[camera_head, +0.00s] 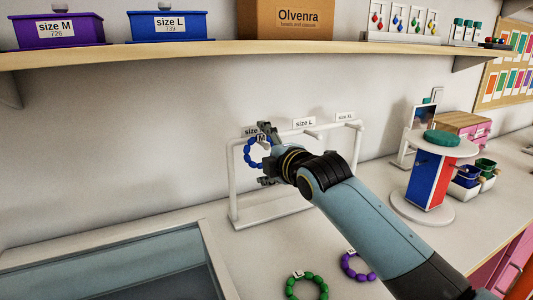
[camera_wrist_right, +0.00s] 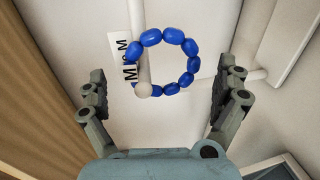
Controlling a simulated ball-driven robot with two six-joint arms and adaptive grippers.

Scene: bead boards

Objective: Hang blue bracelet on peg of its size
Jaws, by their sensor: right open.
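The blue bracelet (camera_wrist_right: 191,64), a ring of blue beads with a white M tag (camera_wrist_right: 130,73), hangs around the peg (camera_wrist_right: 143,88) beside the size M label (camera_wrist_right: 121,46) in the right wrist view. In the head view the bracelet (camera_head: 248,154) hangs at the left end of the white rack (camera_head: 234,190), partly hidden by my gripper. My right gripper (camera_head: 264,155) is open, and its fingers (camera_wrist_right: 165,92) stand apart on either side of the bracelet without touching it. My left gripper is not in view.
Pegs labelled size L (camera_head: 304,123) and size XL (camera_head: 345,117) are to the right. A green bracelet (camera_head: 290,286) and a purple bracelet (camera_head: 346,269) lie on the table. A shelf (camera_head: 210,50) overhangs behind. A bead stand (camera_head: 422,205) stands right.

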